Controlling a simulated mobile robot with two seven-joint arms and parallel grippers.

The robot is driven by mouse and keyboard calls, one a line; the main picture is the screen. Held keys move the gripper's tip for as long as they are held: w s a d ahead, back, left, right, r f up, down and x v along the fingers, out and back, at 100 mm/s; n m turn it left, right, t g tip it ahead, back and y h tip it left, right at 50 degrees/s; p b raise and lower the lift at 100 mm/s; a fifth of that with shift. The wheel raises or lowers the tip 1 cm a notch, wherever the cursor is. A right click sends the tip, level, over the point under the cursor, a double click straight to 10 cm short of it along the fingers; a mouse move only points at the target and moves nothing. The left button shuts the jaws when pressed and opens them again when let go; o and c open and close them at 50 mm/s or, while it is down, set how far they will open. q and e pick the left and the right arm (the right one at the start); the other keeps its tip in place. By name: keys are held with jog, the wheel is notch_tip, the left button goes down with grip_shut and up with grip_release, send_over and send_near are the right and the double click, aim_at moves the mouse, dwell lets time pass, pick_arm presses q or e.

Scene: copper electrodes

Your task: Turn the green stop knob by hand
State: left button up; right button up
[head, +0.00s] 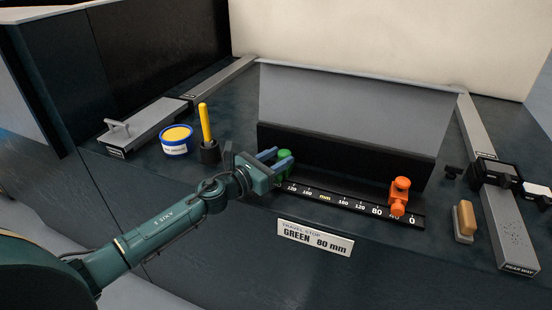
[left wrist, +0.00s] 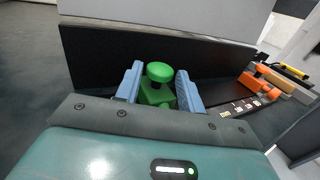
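The green stop (head: 284,160) sits near the left end of the black scale rail (head: 335,203). In the left wrist view its round green knob (left wrist: 160,72) stands on a green block (left wrist: 158,97). My left gripper (head: 274,157) is at the stop, with its two blue fingers on either side of it. In the left wrist view the gripper (left wrist: 158,90) is open, with a gap visible beside the knob. Whether a finger touches the block is hard to tell. My right gripper is not in view.
An orange stop (head: 399,194) sits near the rail's 0 end. A label (head: 314,238) below reads "GREEN 80 mm". A blue tub (head: 175,141) and a yellow-handled tool in a black holder (head: 209,152) stand left of my gripper. A brush (head: 464,220) lies at right.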

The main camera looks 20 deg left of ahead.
pick_arm(q)
jog(key=shift+o, duration=1.1)
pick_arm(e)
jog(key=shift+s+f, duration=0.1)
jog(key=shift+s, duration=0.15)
pick_arm(q)
jog(key=shift+s, duration=0.15)
jog(key=v, duration=0.4)
jog(key=shift+s+a+f, duration=0.1)
jog(key=shift+b+v, duration=0.35)
jog(key=shift+v, duration=0.4)
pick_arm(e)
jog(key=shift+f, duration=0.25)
pick_arm(q)
jog(key=shift+c, duration=0.2)
